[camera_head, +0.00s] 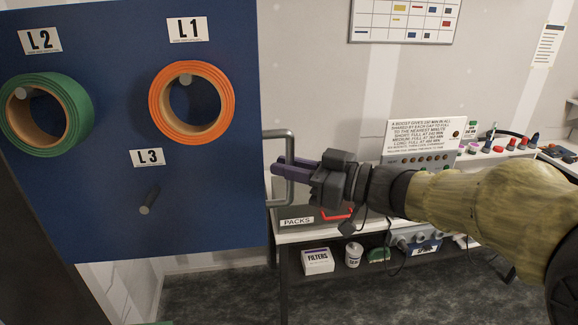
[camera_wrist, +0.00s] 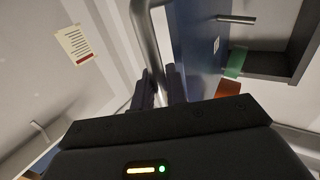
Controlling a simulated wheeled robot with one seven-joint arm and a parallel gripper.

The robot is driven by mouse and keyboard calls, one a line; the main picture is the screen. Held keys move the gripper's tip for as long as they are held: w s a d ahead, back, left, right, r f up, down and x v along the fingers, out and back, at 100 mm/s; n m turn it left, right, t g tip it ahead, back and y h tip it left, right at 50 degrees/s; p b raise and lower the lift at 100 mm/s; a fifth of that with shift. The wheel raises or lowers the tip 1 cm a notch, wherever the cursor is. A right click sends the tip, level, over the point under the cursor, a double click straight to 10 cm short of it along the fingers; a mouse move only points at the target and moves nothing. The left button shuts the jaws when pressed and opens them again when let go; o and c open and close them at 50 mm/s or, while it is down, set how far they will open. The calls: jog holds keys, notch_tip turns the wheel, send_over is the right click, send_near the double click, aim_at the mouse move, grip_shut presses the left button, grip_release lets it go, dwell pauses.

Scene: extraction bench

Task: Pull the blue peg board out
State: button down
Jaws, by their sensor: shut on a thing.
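The blue peg board (camera_head: 100,200) fills the left of the head view, upright. A green ring (camera_head: 75,110) hangs on the peg under L2 and an orange ring (camera_head: 222,108) on the peg under L1. The peg under L3 (camera_head: 149,200) is bare. A grey bar handle (camera_head: 290,160) stands out from the board's right edge. My gripper (camera_head: 285,168) is shut on this handle. In the wrist view the fingers (camera_wrist: 162,88) close around the handle (camera_wrist: 150,45), next to the blue board (camera_wrist: 195,50).
A bench behind my arm carries a device with a sign (camera_head: 430,135) and a PACKS box (camera_head: 310,216). A FILTERS box (camera_head: 317,261) and a can (camera_head: 353,255) stand on its lower shelf. Dark floor (camera_head: 230,295) shows clear below the board.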

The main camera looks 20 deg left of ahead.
jog(key=c, duration=1.5)
grip_release()
jog(key=shift+w+d, duration=0.15)
jog(key=shift+d, duration=0.15)
jog(key=shift+a, duration=0.2)
jog(key=s+d+b, duration=0.1)
jog(key=d+b, duration=0.5)
jog(key=d, duration=1.1)
jog(key=shift+s+d, duration=0.3)
jog(key=shift+s, duration=0.1)
